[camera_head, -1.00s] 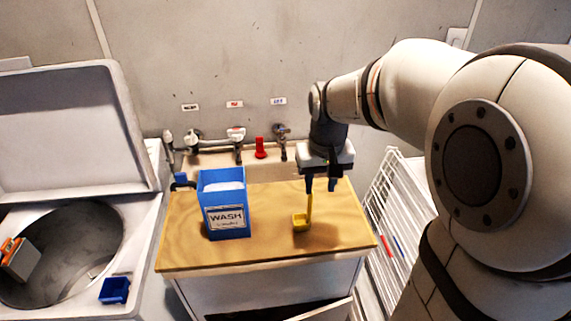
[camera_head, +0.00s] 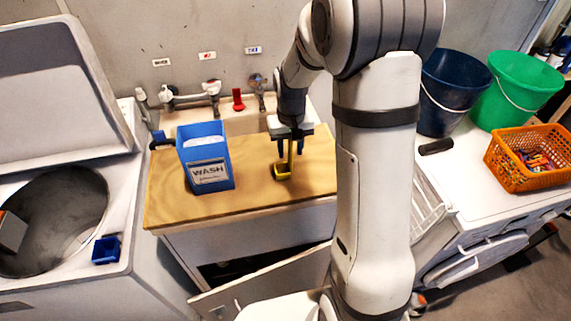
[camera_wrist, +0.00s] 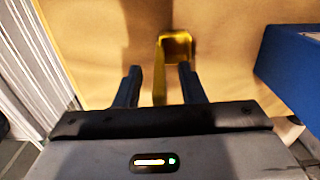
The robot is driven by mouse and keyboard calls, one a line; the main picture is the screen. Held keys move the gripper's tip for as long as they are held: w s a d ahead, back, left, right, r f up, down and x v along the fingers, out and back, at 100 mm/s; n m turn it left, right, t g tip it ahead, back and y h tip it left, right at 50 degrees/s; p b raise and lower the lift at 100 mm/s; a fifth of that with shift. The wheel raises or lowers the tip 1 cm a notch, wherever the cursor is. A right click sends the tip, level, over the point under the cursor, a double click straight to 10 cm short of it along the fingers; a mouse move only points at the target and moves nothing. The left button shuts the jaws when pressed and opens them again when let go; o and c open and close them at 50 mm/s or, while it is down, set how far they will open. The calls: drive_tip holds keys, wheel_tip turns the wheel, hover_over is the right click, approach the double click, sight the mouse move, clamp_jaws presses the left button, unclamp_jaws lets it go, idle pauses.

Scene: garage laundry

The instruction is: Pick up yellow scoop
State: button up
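The yellow scoop (camera_head: 283,171) sits on the wooden worktop (camera_head: 250,190), with its cup on the wood and its handle pointing up. My gripper (camera_head: 290,148) is over the scoop, pointing down, its fingers on either side of the handle. In the wrist view the scoop's cup (camera_wrist: 176,42) lies just beyond the fingertips. The handle runs between the two dark fingers of my gripper (camera_wrist: 160,78), with gaps beside it. The fingers are open.
A blue WASH box (camera_head: 206,157) stands on the worktop left of the scoop. Taps line the sink (camera_head: 240,122) behind. An open washer (camera_head: 60,215) is at left. Buckets (camera_head: 518,90) and an orange basket (camera_head: 530,158) are at right. An open door or drawer (camera_head: 265,280) sticks out below.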

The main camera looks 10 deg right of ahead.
drive_tip(key=shift+f, duration=0.2)
drive_tip(key=shift+c, duration=0.6)
clamp_jaws()
